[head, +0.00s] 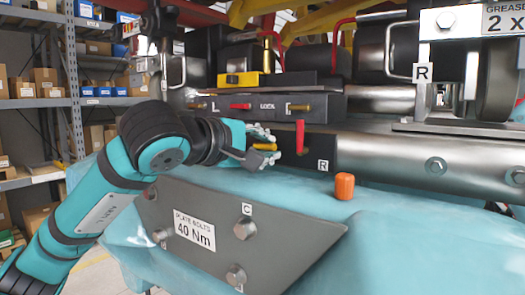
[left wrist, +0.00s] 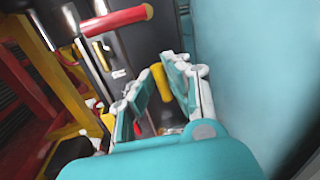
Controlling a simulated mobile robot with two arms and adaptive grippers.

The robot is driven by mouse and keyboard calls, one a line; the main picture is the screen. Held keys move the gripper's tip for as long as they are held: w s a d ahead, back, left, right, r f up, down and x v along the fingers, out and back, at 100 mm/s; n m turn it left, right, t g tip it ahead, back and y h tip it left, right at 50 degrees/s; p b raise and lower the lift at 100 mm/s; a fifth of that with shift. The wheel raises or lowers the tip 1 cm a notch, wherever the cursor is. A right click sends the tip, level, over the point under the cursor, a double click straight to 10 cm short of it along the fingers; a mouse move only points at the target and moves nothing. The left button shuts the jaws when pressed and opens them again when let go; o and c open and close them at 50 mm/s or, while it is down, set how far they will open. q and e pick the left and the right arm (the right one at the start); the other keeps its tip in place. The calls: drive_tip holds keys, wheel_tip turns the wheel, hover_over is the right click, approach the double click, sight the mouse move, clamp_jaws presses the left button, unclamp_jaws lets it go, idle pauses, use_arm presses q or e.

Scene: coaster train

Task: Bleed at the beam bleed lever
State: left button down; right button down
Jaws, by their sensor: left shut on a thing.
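My left gripper (head: 266,145) reaches in from the left to the front of the dark beam under the train. It is shut on a small yellow lever (head: 264,147), whose yellow handle (left wrist: 161,82) shows between the two fingers in the left wrist view. The fingers hide part of the lever and its mounting. A red lever (head: 300,137) hangs upright just right of the gripper, above a plate marked R (head: 323,166). I cannot read a label for the yellow lever. My right gripper is not in view.
A dark panel with small red and yellow levers (head: 268,107) lies above the gripper. An orange cap (head: 344,186) stands on the teal surface to the right. A bolted plate marked 40 Nm (head: 290,232) lies below my arm. Shelves with boxes (head: 45,85) stand behind at left.

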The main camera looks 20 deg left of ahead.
use_arm(q)
drive_tip(key=shift+f+m, duration=0.2)
drive_tip(key=shift+m, duration=0.2)
drive_tip(key=c, duration=1.3)
unclamp_jaws()
drive_tip(key=shift+c, duration=0.2)
drive_tip(key=shift+s+r, duration=0.15)
drive_tip(key=shift+s, duration=0.15)
drive_tip(key=v, duration=1.1)
drive_tip(key=shift+s, duration=0.25)
